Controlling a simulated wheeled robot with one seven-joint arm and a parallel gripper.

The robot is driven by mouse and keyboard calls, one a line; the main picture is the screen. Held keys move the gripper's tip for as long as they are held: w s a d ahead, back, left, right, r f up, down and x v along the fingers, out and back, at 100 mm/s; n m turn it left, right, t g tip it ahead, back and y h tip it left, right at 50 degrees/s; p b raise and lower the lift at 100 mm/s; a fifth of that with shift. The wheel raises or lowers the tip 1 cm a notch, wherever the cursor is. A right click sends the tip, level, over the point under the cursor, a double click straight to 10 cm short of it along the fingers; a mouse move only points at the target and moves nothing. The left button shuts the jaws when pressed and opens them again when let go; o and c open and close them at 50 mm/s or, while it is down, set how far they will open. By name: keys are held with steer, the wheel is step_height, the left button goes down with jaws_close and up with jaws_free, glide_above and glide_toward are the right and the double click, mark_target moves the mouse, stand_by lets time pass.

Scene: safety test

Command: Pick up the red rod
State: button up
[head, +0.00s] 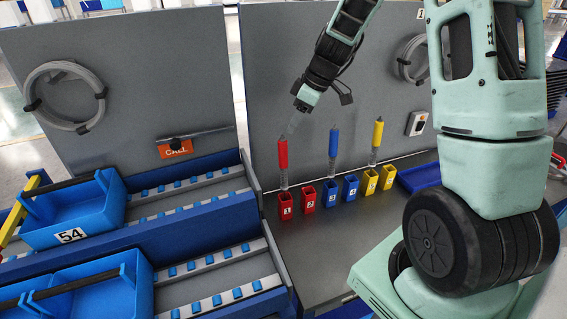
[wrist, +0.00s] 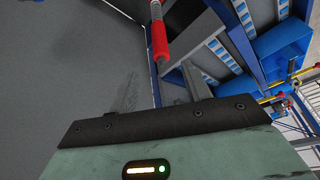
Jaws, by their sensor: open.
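The red rod (head: 283,153) stands upright in the red holder marked 1 (head: 286,206), with a grey shaft below its red grip. In the wrist view the red rod (wrist: 159,40) shows at the top, ahead of my finger tips and roughly between their lines. My gripper (head: 294,124) is open and empty, just above and slightly right of the rod's top in the head view. Its two fingers also show in the wrist view (wrist: 160,85). Whether a finger touches the rod cannot be told.
A blue rod (head: 333,143) and a yellow rod (head: 377,134) stand to the right. An empty red holder (head: 309,196) is beside the first. Blue bins (head: 70,215) lie on racks at left. A grey panel (head: 350,70) rises behind. The bench front (head: 335,240) is clear.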

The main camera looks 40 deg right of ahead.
mark_target(284, 146)
steer(key=shift+s+p+x, duration=0.2)
steer(key=shift+p+x, duration=1.55)
steer(key=shift+x, duration=3.05)
jaws_close()
